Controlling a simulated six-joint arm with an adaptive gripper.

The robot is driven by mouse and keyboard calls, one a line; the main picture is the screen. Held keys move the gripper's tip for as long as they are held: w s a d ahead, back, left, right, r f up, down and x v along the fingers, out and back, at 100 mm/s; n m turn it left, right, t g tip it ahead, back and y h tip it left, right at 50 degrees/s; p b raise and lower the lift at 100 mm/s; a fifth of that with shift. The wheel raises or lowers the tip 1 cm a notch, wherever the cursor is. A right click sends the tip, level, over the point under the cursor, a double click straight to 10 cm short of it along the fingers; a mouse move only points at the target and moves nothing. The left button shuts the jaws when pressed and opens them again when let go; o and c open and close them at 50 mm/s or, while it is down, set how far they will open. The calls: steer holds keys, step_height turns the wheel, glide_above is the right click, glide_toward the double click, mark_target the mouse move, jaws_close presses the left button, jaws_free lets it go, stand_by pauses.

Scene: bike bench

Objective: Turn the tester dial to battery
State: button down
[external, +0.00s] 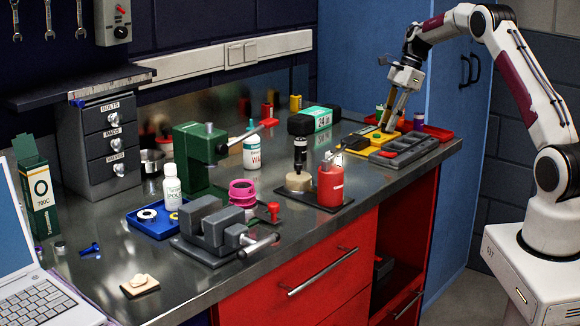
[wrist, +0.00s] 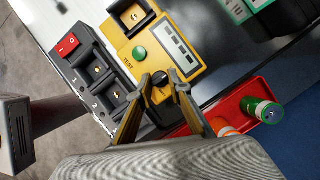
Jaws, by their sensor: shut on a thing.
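The yellow tester (external: 362,151) sits near the far right end of the bench. In the wrist view the tester (wrist: 128,47) shows a green button (wrist: 139,53) marked TEST, a white display panel (wrist: 181,50) and a socket at its far end. A dark dial (wrist: 160,94) is at its near end, between my fingers. My gripper (wrist: 161,82) points down at the tester and is shut on the dial. The fingers partly cover the dial, so its pointer and markings cannot be read. In the external view my gripper (external: 388,127) hides the dial.
A dark charger (wrist: 96,68) with a red switch lies alongside the tester. A red tray (wrist: 236,101) with green and orange batteries is close on the other side. A black box with a green label (external: 318,113) stands behind. A red bottle (external: 331,184) and a vise (external: 215,230) stand farther left.

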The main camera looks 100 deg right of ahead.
steer(key=m, duration=0.2)
steer(key=m+h, duration=0.1)
steer(key=m, duration=0.1)
steer(key=m+h, duration=0.1)
steer(key=m, duration=0.1)
steer(key=shift+a, duration=0.3)
steer(key=shift+w+a+m+g+h, duration=0.15)
steer(key=shift+m+h, duration=0.25)
steer(key=shift+m, duration=0.65)
steer(key=shift+s+d+m+g+h, duration=0.1)
steer(key=shift+m+h, duration=0.3)
steer(key=shift+m, duration=0.6)
steer(key=shift+w+a+m+g+h, duration=0.15)
steer(key=shift+m+h, duration=0.25)
steer(key=shift+m, duration=0.65)
steer(key=shift+s+m, duration=0.15)
steer(key=shift+m, duration=0.15)
steer(key=c, duration=1.9)
jaws_free()
steer(key=shift+r, duration=0.15)
